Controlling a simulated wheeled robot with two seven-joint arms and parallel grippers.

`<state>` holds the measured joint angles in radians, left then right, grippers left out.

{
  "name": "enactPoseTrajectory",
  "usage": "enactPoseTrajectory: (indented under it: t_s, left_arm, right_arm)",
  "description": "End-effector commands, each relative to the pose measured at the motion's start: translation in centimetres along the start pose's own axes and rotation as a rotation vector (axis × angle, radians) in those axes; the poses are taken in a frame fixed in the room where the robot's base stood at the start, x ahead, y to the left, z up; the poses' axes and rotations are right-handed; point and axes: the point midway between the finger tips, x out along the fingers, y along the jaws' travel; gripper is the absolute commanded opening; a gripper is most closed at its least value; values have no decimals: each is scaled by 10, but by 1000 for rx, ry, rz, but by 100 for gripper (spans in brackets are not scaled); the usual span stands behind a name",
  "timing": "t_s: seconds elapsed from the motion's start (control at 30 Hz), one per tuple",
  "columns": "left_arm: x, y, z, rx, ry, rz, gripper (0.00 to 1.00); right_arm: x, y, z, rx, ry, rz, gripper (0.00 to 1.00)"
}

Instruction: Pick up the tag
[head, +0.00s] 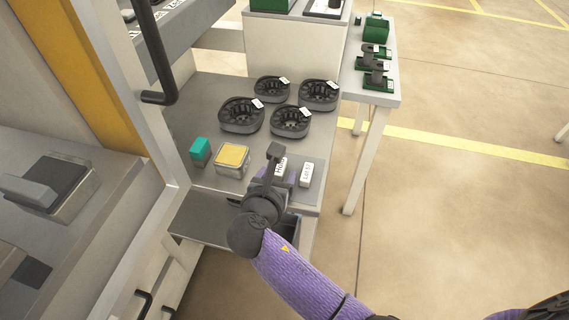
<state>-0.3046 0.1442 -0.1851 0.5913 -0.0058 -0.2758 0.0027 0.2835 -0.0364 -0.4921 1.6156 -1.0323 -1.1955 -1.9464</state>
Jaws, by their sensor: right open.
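A white tag with dark lettering (306,174) stands near the front right edge of the grey bench. A second white lettered tag (281,165) is just left of it, partly hidden by my right gripper (275,165). A purple piece (290,182) shows beside the gripper, and its full shape is hidden. My right gripper is open, over the front of the bench at the second tag; I cannot tell whether it touches that tag. My left gripper is not in view.
Several black round parts in holders with small white labels (241,115) stand farther back on the bench (195,95). A yellow-topped tin (232,158) and a teal block (200,150) are left of the gripper. A side table (388,90) holds green items.

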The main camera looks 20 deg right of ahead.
Motion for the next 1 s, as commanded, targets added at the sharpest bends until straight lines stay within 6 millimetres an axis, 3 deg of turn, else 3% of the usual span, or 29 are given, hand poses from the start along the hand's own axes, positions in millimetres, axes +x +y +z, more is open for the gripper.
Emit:
enactPoseTrajectory:
  t_s: [0.03,0.37,0.77,0.87,1.0]
  left_arm:
    - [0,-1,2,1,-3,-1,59]
    - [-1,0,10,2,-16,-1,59]
    - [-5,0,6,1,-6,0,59]
    - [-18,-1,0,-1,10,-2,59]
    - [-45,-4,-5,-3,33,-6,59]
  right_arm:
    - [0,0,0,0,0,0,68]
    - [0,0,0,0,1,0,0]
    - [-2,0,6,1,0,0,0]
    - [-9,0,22,2,-3,1,0]
    - [-24,0,59,4,-6,2,0]
